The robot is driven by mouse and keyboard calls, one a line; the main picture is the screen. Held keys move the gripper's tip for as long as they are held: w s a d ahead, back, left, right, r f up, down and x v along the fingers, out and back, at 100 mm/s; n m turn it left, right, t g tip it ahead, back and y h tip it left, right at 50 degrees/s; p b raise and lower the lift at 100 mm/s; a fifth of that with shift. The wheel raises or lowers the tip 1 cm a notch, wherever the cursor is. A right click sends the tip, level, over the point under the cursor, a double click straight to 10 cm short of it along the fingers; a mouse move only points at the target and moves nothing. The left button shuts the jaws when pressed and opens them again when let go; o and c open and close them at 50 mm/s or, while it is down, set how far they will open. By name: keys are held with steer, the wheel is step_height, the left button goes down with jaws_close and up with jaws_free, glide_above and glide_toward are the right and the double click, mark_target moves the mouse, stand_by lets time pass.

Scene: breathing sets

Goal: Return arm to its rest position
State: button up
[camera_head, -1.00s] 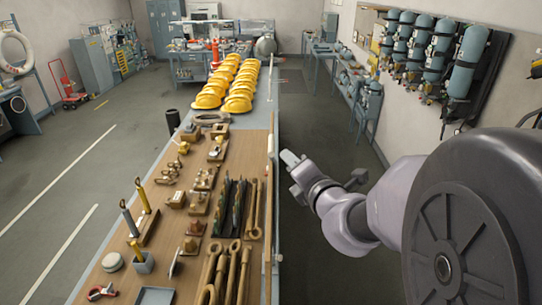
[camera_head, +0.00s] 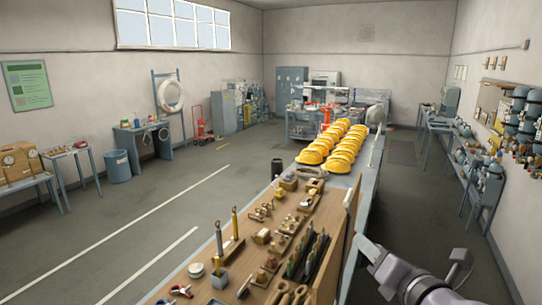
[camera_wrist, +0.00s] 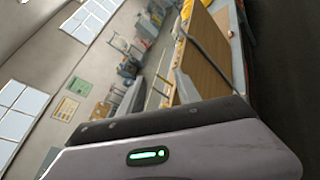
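My arm (camera_head: 425,288) shows at the lower right of the head view, beside the right edge of the long workbench. My gripper (camera_head: 368,250) is at its far end, close to the bench side and small in the picture. I cannot tell whether its fingers are open or shut, and I see no object held there. In the wrist view a pale housing with a green light fills the bottom, and the room appears tilted.
The wooden bench top (camera_head: 200,268) carries tools, wooden blocks and fittings. Yellow helmets (camera_head: 338,147) stand in rows farther back. Breathing sets (camera_head: 520,125) hang on the right wall. The floor aisle right of the bench (camera_head: 405,190) looks clear.

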steer(key=w+a+n+g+y, duration=0.2)
steer(key=a+n+y, duration=0.1)
steer(key=a+n, duration=0.6)
steer(key=s+a+f+n+g, duration=0.1)
steer(key=s+a+n+g, duration=0.25)
steer(key=s+n, duration=0.55)
steer(key=s+a+f+n+g, duration=0.2)
steer(key=s+a+n+g, duration=0.15)
steer(key=s+n, duration=0.5)
steer(key=s+d+f+n+h+b, duration=0.3)
steer(key=d+f+n+b, duration=0.2)
steer(key=f+n+b, duration=0.5)
step_height(320, 180, down, 33)
steer(key=s+b, duration=0.1)
steer(key=b, duration=2.9)
steer(key=shift+s+a+g, duration=0.25)
steer(key=shift+s+g, duration=0.05)
steer(key=shift+s, duration=0.05)
